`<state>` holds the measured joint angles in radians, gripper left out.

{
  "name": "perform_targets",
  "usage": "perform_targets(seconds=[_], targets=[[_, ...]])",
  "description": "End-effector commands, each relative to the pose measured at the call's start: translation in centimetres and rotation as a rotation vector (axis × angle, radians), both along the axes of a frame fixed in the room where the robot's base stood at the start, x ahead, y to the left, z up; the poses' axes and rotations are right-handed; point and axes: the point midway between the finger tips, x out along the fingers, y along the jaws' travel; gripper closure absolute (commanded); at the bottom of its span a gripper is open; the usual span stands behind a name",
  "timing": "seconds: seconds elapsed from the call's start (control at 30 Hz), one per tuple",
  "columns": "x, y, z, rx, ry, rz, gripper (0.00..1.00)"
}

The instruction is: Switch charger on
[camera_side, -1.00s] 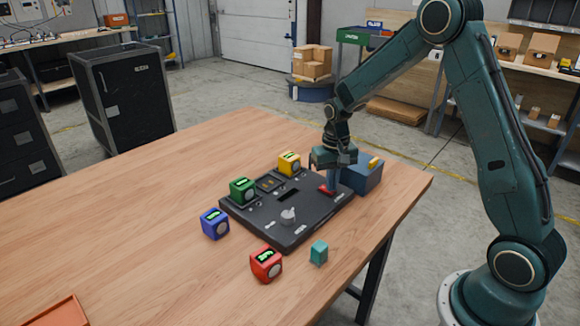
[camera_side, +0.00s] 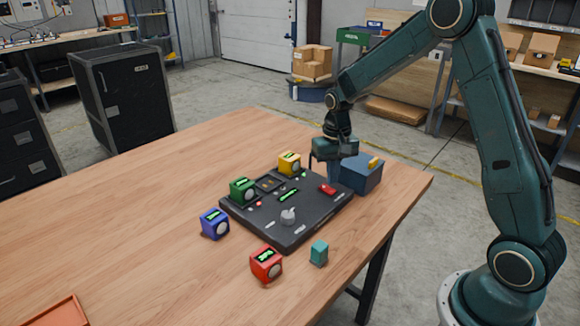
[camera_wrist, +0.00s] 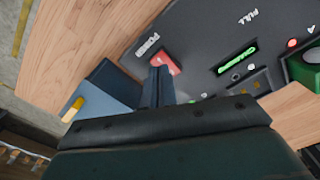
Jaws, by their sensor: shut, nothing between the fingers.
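The charger is a flat dark panel (camera_side: 262,222) on the wooden table. Its display strip (camera_side: 289,195) glows green, also in the wrist view (camera_wrist: 237,61), and small red and green lights show on it. The red power switch (camera_side: 328,189) sits at its far right edge; in the wrist view the switch (camera_wrist: 166,62) lies beside the word POWER. My gripper (camera_side: 334,181) is shut and empty, just behind the switch. In the wrist view its fingers (camera_wrist: 158,76) overlap the switch's near end; I cannot tell whether they touch it.
A green block (camera_side: 242,190) and a yellow block (camera_side: 289,163) sit in or at the panel's far left side. Blue (camera_side: 215,224) and red (camera_side: 266,264) blocks and a small teal block (camera_side: 319,253) stand around it. A blue-grey box (camera_side: 361,176) is close right of my gripper.

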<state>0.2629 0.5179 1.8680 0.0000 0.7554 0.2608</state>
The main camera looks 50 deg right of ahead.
Motion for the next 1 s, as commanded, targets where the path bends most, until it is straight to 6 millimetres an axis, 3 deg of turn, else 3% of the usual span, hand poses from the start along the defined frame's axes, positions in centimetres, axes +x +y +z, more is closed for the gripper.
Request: perform_targets(seconds=[0.7, 1.0], targets=[[0.0, 0.0, 4.0, 0.000, -0.001, 0.000, 1.00], [0.0, 0.0, 4.2, 0.000, 0.000, 0.000, 1.00]])
